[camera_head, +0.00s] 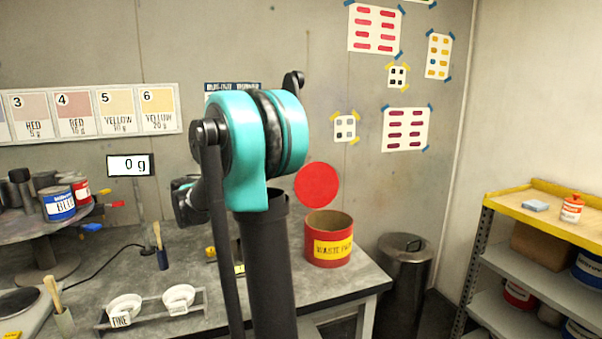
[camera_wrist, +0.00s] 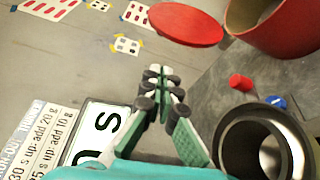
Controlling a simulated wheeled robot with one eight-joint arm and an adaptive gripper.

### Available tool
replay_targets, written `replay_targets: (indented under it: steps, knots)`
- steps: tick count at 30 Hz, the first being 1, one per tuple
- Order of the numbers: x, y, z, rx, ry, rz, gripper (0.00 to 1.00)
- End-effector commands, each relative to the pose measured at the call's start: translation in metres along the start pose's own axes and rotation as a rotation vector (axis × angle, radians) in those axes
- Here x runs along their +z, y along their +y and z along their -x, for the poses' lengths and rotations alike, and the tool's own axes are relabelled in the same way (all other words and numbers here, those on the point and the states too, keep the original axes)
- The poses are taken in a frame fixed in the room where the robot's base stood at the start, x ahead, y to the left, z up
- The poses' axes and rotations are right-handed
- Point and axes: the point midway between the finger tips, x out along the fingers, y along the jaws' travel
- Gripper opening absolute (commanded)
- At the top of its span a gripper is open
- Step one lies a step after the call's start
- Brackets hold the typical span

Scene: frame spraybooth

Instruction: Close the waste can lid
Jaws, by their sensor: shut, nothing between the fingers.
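The waste can (camera_head: 318,255) is a red can with a yellow label at the right end of the grey bench. Its round red lid (camera_head: 317,185) stands open above the back of the can. In the wrist view the lid (camera_wrist: 185,26) shows at the top, with the can (camera_wrist: 268,35) to its right. My gripper (camera_wrist: 160,74) is shut and empty, with its fingertips below and left of the lid in that picture, apart from both lid and can. In the head view my teal and black arm hides the gripper's fingers.
A dark grey open cylinder (camera_wrist: 255,145) stands close to the right of my gripper, with small red (camera_wrist: 240,82) and blue (camera_wrist: 275,101) pieces near it. A metal bin (camera_head: 403,275) stands right of the bench. A white-cup rack (camera_head: 150,311) sits at the front left.

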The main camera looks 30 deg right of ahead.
Motion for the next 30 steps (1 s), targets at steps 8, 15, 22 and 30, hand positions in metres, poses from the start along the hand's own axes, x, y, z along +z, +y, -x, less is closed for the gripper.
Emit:
replay_targets:
  steps: [8,15,22,30]
  knots:
    - [0.002,-0.001,-0.051,-0.002,-0.004,-0.001,0.0]
    - [0.002,-0.001,-0.099,-0.002,-0.004,-0.001,0.0]
    - [0.002,-0.001,-0.144,-0.002,-0.004,-0.002,0.0]
    - [0.001,-0.001,-0.181,-0.002,-0.002,-0.001,0.0]
